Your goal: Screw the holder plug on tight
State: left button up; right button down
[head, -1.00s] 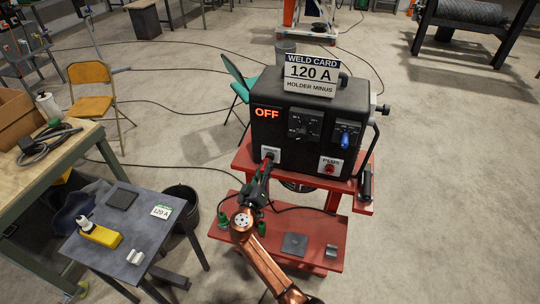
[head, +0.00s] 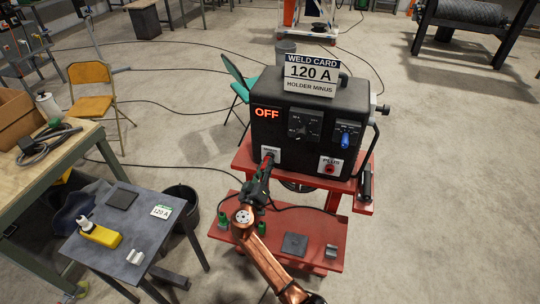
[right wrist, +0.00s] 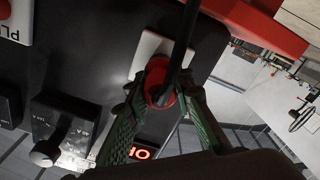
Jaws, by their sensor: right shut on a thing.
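The black welding machine (head: 308,128) stands on a red cart and its display reads OFF. My right gripper (head: 265,170) is at the machine's lower left socket, beside a white label. In the right wrist view its green fingers (right wrist: 158,100) are shut around the holder plug (right wrist: 163,92), which shows a red ring with a dark cable coming out. The plug is at the white socket plate (right wrist: 148,52) and lines up with it. How deep or tight it sits cannot be seen. My left gripper is not in view.
The red PLUS socket (head: 330,168) is at the lower right of the machine. A 120 A weld card (head: 311,73) stands on top. Green pieces and a dark plate (head: 294,244) lie on the lower red shelf (head: 318,263). A small table (head: 90,265) stands at the left.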

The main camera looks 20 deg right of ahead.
jog(key=shift+w+d, duration=0.15)
jog(key=shift+w, duration=0.1)
jog(key=c, duration=1.6)
grip_release()
jog(key=o, duration=0.4)
jog(key=shift+o, duration=0.3)
jog(key=o, duration=0.3)
jog(key=shift+o, duration=0.6)
jog(key=o, duration=0.3)
jog(key=shift+o, duration=0.4)
